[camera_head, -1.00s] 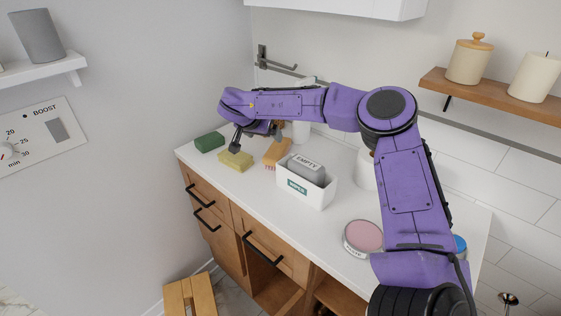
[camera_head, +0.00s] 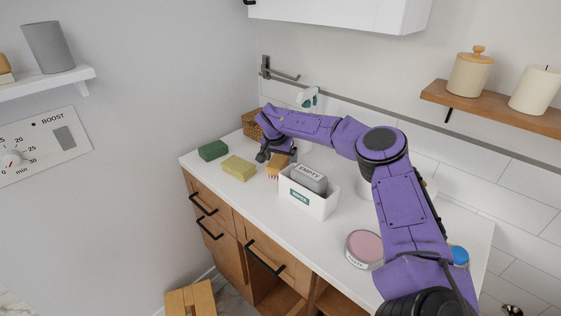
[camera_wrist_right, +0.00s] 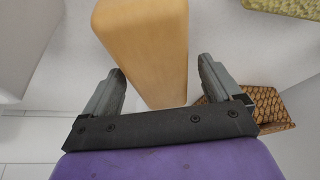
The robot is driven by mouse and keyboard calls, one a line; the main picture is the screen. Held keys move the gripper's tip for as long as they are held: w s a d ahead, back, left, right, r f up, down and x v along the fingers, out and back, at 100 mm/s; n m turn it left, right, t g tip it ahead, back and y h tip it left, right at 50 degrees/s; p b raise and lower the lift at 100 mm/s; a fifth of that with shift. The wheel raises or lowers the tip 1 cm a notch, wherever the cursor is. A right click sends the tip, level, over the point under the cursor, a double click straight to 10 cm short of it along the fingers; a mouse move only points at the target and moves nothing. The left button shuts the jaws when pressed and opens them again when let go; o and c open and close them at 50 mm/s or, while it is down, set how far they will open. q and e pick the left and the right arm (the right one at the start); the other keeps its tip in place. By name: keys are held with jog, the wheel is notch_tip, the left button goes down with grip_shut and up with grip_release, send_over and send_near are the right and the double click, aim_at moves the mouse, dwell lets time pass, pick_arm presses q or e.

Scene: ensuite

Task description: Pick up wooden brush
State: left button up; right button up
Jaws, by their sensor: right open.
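The wooden brush (camera_head: 274,169) lies on the white counter between the yellow sponge and the white box; my right gripper hides part of it in the head view. My right gripper (camera_head: 270,155) is over the brush's far end, pointing down. In the wrist view its two fingers (camera_wrist_right: 160,82) are apart, with the near end of the wood between and just beyond them. Whether they touch it I cannot tell. My left gripper is not in view.
A yellow sponge (camera_head: 239,168) and a green sponge (camera_head: 213,151) lie to the left. A white box (camera_head: 308,201) holding a grey item stands close on the right. A wicker basket (camera_head: 250,124) is behind. A pink-topped tin (camera_head: 365,247) sits nearer the front.

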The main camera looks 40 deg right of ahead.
aim_at(280, 157)
jog(key=shift+r, duration=0.1)
jog(key=c, duration=1.2)
jog(key=shift+r, duration=0.4)
jog(key=shift+c, duration=0.2)
jog(key=v, duration=0.3)
jog(key=shift+d+r+b, duration=0.1)
jog(key=shift+d+b, duration=0.15)
jog(key=shift+b, duration=0.1)
jog(key=s+a+r, duration=0.1)
jog(key=r, duration=0.1)
jog(key=s+a+r+b, duration=0.1)
jog(key=s+a+r, duration=0.1)
jog(key=s+r, duration=0.1)
jog(key=shift+a+r, duration=0.1)
jog(key=shift+r, duration=0.2)
jog(key=s+a+r+b, duration=0.2)
jog(key=s+a+r, duration=0.1)
jog(key=s+a, duration=0.2)
jog(key=shift+s+a+r, duration=0.2)
jog(key=shift+s+r, duration=0.1)
jog(key=shift+s, duration=0.35)
